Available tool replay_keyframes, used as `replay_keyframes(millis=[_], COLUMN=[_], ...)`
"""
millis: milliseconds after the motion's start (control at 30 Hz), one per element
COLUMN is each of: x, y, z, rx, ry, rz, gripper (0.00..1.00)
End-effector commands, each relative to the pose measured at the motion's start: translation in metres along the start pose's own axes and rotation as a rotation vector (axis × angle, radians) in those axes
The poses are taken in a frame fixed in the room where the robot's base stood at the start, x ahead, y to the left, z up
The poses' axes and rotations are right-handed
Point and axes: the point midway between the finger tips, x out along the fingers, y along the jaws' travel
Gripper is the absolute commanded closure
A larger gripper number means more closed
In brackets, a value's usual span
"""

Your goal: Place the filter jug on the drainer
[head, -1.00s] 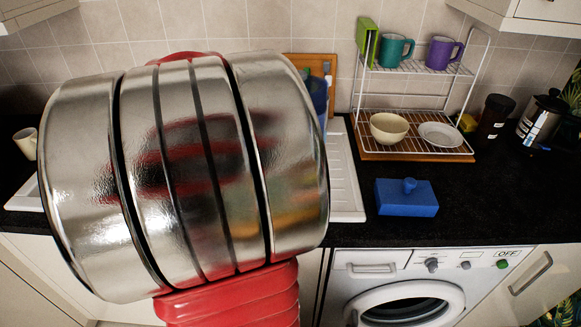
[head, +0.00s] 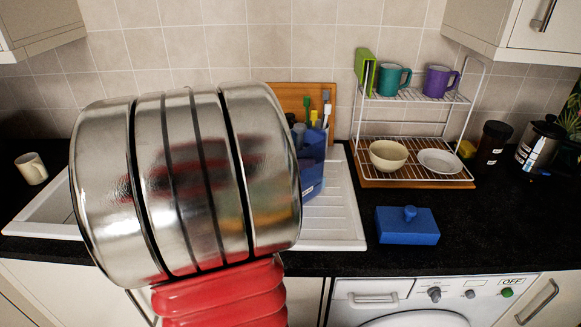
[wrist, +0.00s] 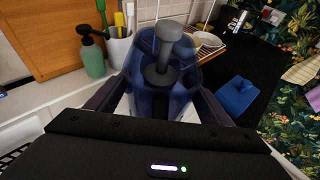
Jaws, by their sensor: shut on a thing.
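The filter jug is a translucent blue jug with a dark grey handle-like part on top. In the wrist view the jug (wrist: 150,100) stands between the two dark fingers of my gripper (wrist: 158,88), which is shut on it. In the head view the jug (head: 312,172) shows partly beside my arm, over the white ridged drainer (head: 340,222) of the sink. My gripper is hidden there behind my shiny arm. The jug looks about upright. I cannot tell whether its base touches the drainer.
A wire rack (head: 415,97) with mugs and bowls stands right of the drainer. A blue block with a knob (head: 407,226) lies on the black worktop. A green bottle (wrist: 92,58) and a white utensil pot (wrist: 120,48) stand by a wooden board (wrist: 40,35). A cream mug (head: 31,168) is at left.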

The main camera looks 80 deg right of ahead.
Motion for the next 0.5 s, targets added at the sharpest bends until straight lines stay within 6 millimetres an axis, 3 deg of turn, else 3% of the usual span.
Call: replay_keyframes(millis=[500], x=[0.015], y=[0.000], z=[-0.032], rx=[0.002], ry=[-0.003], rz=[0.000], gripper=[0.89])
